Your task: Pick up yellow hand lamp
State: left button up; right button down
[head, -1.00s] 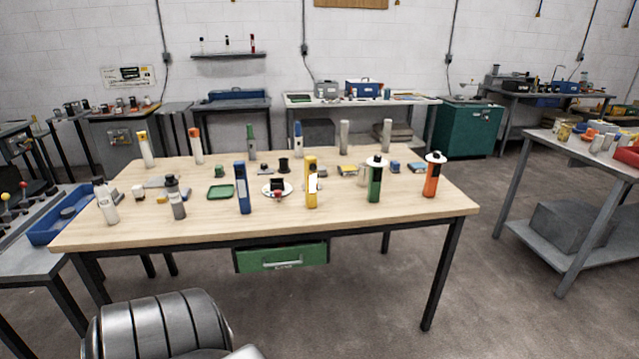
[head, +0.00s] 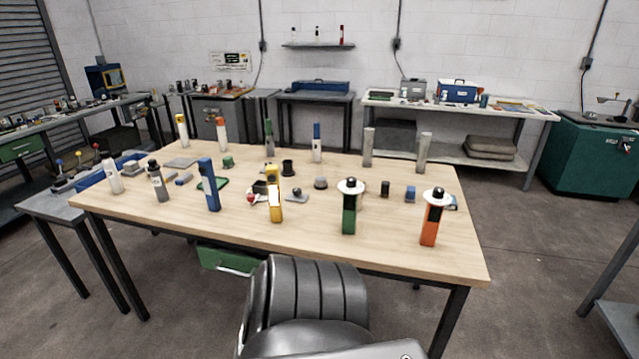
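The yellow hand lamp (head: 274,196) stands upright near the front middle of the wooden table (head: 150,210) in the head view. It has a white panel on its front face. A blue hand lamp (head: 209,186) stands to its left, and a green one with a white disc top (head: 349,210) stands to its right. An orange one with a white disc top (head: 431,220) stands near the right front corner. Neither of my grippers shows in the head view.
A white bottle (head: 113,176) and a grey bottle (head: 158,182) stand at the table's left. Several upright lamps and cylinders line its back. A green drawer (head: 228,261) hangs under the front edge. A teal cabinet (head: 590,162) stands at the far right.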

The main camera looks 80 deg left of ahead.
aim_at(274, 189)
jog(key=u, duration=0.35)
jog(key=i, duration=0.95)
jog(key=u, duration=1.55)
jog(key=i, duration=0.85)
jog(key=u, duration=0.9)
